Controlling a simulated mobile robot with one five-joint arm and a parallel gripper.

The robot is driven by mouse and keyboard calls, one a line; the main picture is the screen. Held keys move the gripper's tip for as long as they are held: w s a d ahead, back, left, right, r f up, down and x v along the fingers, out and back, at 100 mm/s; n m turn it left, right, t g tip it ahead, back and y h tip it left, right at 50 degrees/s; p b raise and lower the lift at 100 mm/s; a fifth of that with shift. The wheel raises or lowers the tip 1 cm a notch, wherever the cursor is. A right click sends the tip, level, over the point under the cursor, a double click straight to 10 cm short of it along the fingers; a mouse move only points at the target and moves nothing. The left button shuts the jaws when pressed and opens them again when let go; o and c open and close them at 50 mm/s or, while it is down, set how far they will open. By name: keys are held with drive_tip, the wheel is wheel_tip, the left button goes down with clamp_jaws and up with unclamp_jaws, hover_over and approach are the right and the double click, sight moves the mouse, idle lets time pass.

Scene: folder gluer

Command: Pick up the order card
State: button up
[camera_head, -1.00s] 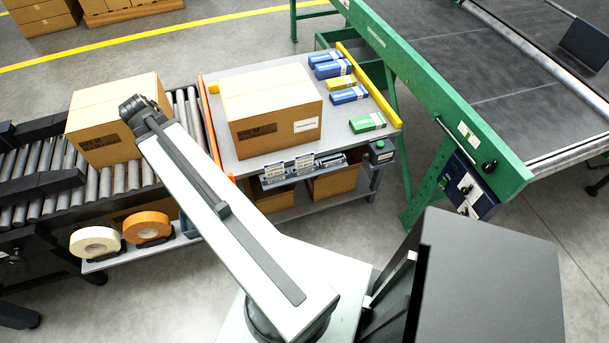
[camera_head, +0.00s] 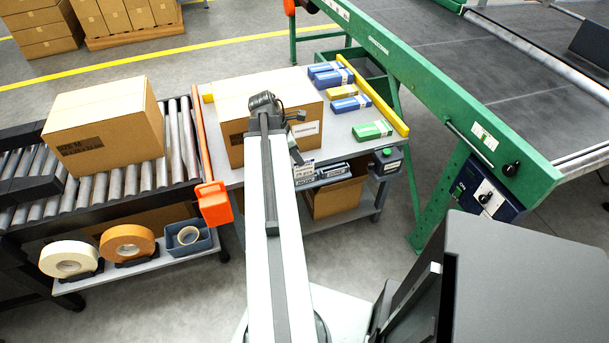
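A rack of small grey holders with cards (camera_head: 304,170) hangs on the front edge of the grey packing table. One white printed card shows just right of my arm; more holders (camera_head: 333,171) are to its right. I cannot tell which is the order card, and my arm hides the rack's left part. My gripper (camera_head: 298,155) shows only as a small dark piece beyond the arm's end, above or in front of the rack. Its fingers are too small and hidden to tell open from shut. No held object shows.
A big carton (camera_head: 228,108) stands on the table, with blue, yellow and green packs (camera_head: 372,130) at right. An orange bar (camera_head: 214,203) runs along the table's left side. A roller conveyor (camera_head: 180,150) carries another carton (camera_head: 104,125). The green machine frame (camera_head: 470,125) bounds the right.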

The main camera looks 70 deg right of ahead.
sight(304, 171)
drive_tip(key=b+x, duration=0.4)
drive_tip(key=x, duration=0.1)
drive_tip(key=shift+s+d+f+b, duration=0.1)
drive_tip(key=shift+s+b, duration=0.1)
drive_tip(key=shift+b, duration=0.15)
drive_tip(key=shift+r, duration=0.2)
drive_tip(key=shift+c, duration=0.3)
clamp_jaws()
drive_tip(key=shift+r+p, duration=0.1)
drive_tip(key=shift+p, duration=0.2)
